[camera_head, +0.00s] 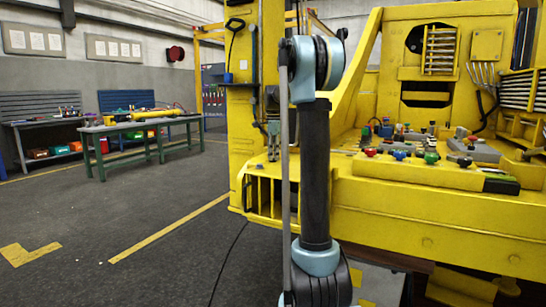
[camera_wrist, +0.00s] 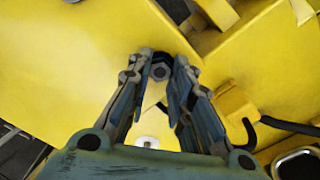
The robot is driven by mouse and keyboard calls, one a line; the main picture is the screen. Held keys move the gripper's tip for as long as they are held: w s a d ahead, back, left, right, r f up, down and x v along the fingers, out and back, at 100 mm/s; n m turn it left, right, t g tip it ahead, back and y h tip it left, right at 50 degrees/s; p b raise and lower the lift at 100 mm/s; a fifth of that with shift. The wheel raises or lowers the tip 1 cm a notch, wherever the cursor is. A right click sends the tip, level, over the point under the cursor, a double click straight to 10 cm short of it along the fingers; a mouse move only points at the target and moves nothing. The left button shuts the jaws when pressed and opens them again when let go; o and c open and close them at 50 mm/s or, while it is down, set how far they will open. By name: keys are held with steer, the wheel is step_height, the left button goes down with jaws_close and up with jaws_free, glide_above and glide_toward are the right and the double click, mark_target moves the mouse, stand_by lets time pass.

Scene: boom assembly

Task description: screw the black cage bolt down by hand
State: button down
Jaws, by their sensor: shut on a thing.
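In the wrist view my gripper (camera_wrist: 161,64) reaches over a yellow surface (camera_wrist: 70,60), its two fingers closed around the black cage bolt (camera_wrist: 160,72). The bolt shows as a dark round piece with a grey centre between the fingertips. The fingers cover its sides, and I cannot tell how deep it sits. In the head view my arm stands upright in the middle, and neither my gripper nor the bolt can be made out there.
A black cable (camera_wrist: 285,126) and a yellow block (camera_wrist: 235,105) lie right of the fingers. In the head view, a yellow machine deck (camera_head: 430,205) carries several coloured knobs. A green workbench (camera_head: 145,125) stands at left, with open floor before it.

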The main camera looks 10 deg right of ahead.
steer(key=shift+w+a, duration=0.15)
steer(key=c, duration=1.4)
jaws_free()
steer(key=shift+c, duration=0.2)
step_height(320, 180, up, 12)
